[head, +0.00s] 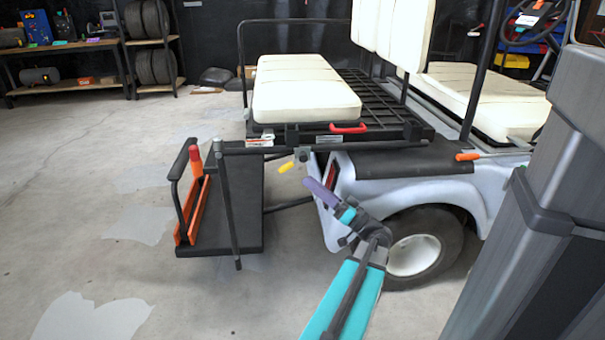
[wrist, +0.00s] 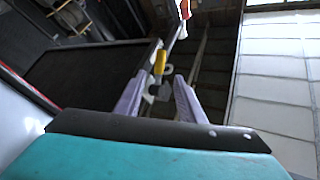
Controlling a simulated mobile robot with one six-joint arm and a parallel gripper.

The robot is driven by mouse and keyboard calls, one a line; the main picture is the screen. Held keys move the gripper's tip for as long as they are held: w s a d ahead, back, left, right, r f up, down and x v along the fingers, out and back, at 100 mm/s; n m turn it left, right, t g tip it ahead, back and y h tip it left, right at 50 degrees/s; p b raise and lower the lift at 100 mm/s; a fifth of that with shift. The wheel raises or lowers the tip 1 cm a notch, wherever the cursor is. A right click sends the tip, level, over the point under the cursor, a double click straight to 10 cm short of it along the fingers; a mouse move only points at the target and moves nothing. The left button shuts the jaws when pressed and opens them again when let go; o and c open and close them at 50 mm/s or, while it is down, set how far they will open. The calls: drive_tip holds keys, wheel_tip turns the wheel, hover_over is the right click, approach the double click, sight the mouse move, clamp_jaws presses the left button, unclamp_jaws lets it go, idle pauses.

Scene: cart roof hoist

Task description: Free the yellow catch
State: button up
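The yellow catch (head: 286,167) is a short yellow handle on the rear frame of the cart, below the end of the cream rear seat. My gripper (head: 308,181), with lavender fingers, is just right of it and slightly lower in the head view. In the wrist view the catch (wrist: 160,62) shows beyond and between the fingertips of my gripper (wrist: 161,78). A grey metal fitting sits just below it. The fingers are apart and nothing is held between them. I cannot tell whether a fingertip touches the fitting.
The cart's white body and rear wheel (head: 413,255) are close to my arm. A red handle (head: 348,128) is on the seat frame, and an orange-tipped lever (head: 468,156) is at right. The dark rear footplate (head: 235,205) hangs at left. The floor at left is open.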

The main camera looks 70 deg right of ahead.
drive_tip(key=shift+p+v, duration=0.45)
drive_tip(key=shift+v, duration=1.8)
drive_tip(key=shift+c, duration=0.5)
